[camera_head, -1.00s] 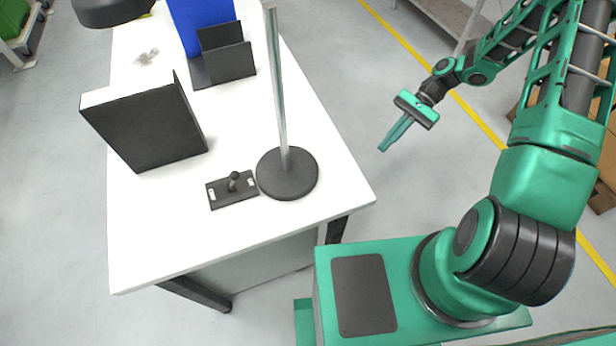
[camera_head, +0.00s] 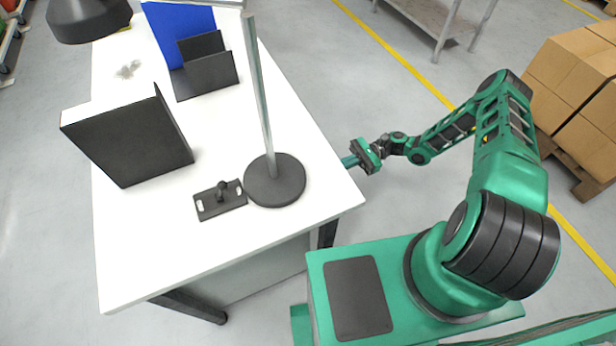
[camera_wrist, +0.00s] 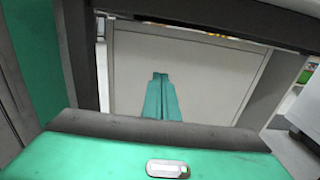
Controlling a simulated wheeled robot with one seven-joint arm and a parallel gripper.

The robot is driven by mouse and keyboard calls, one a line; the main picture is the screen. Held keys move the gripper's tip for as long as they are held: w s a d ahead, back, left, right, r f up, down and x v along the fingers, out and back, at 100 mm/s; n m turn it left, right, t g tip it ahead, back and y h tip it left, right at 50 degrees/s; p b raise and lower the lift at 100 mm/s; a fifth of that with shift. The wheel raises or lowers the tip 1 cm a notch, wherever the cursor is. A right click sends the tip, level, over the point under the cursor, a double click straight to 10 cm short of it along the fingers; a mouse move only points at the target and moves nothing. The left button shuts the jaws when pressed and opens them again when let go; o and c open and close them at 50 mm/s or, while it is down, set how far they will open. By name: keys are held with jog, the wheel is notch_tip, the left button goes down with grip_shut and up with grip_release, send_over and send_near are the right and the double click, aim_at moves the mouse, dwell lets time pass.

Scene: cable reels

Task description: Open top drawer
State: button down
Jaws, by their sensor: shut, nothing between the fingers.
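My gripper (camera_head: 349,161) is beside the right edge of the white table (camera_head: 150,245), its fingertips close to the tabletop edge. In the wrist view its two green fingers (camera_wrist: 161,95) are together, with nothing between them. They point at a plain light grey panel (camera_wrist: 215,75) below a dark beam, between upright grey legs. No drawer handle or seam can be made out on this panel, so I cannot tell whether it is the top drawer. Under the table in the head view, a grey cabinet side (camera_head: 262,272) shows; its drawer front is hidden.
On the table stand a lamp with a round black base (camera_head: 276,181), a small black plate with a knob (camera_head: 220,200), a black box-like holder (camera_head: 130,145) and a black organiser (camera_head: 207,72). Cardboard boxes (camera_head: 575,75) stand at the right. The floor between is clear.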

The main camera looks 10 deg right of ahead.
jog(key=x, duration=1.3)
jog(key=shift+a, duration=0.35)
jog(key=shift+s, duration=0.1)
